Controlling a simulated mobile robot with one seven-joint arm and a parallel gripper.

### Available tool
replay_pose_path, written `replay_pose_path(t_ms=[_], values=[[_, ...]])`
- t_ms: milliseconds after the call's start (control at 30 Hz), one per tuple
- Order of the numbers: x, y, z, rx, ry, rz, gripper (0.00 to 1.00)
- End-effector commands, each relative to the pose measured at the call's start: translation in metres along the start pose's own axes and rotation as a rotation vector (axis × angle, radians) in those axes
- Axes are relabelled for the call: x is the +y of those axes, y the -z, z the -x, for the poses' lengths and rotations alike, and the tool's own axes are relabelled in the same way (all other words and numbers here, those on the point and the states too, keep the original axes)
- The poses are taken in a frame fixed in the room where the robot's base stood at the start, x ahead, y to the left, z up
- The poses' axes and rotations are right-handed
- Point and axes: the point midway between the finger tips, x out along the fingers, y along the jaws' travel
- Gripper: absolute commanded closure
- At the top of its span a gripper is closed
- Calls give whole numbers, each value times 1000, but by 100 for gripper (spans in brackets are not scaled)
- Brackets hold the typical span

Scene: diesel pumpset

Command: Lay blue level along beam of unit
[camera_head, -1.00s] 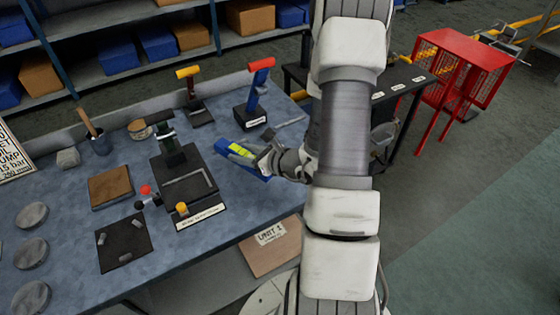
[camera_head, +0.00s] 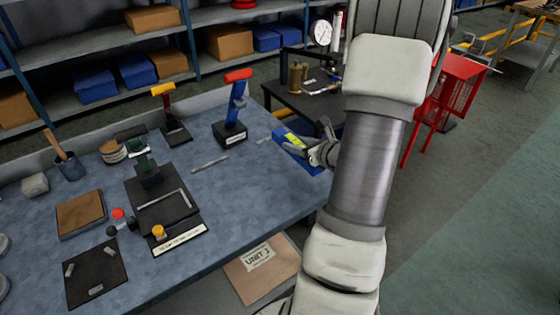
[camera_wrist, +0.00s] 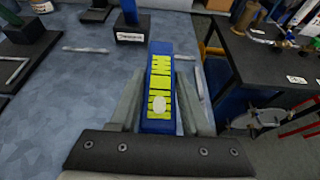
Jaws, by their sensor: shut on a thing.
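The blue level (camera_head: 302,152) has a yellow-green face and is held in my gripper (camera_head: 318,154) at the right edge of the blue-grey bench. In the wrist view the level (camera_wrist: 161,62) points away from me between the two fingers of my gripper (camera_wrist: 160,108), which are shut on its sides. I cannot tell its exact height above the bench. No beam of the unit can be clearly made out.
The blue-grey bench (camera_head: 240,188) holds a black stand with a red-and-blue tool (camera_head: 235,105), a yellow-handled tool (camera_head: 168,110), a grey bar (camera_head: 210,164) and a black fixture (camera_head: 165,207). A dark table (camera_head: 305,100) stands behind, with a red mesh cage (camera_head: 458,85) to its right.

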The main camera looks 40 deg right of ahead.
Motion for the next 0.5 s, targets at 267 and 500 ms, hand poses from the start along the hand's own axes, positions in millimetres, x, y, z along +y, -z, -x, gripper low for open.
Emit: replay_pose_path(t_ms=[267, 500], values=[[16, 8, -47, -2, -1, 1, 100], [18, 19, -56, -1, 0, -1, 100]])
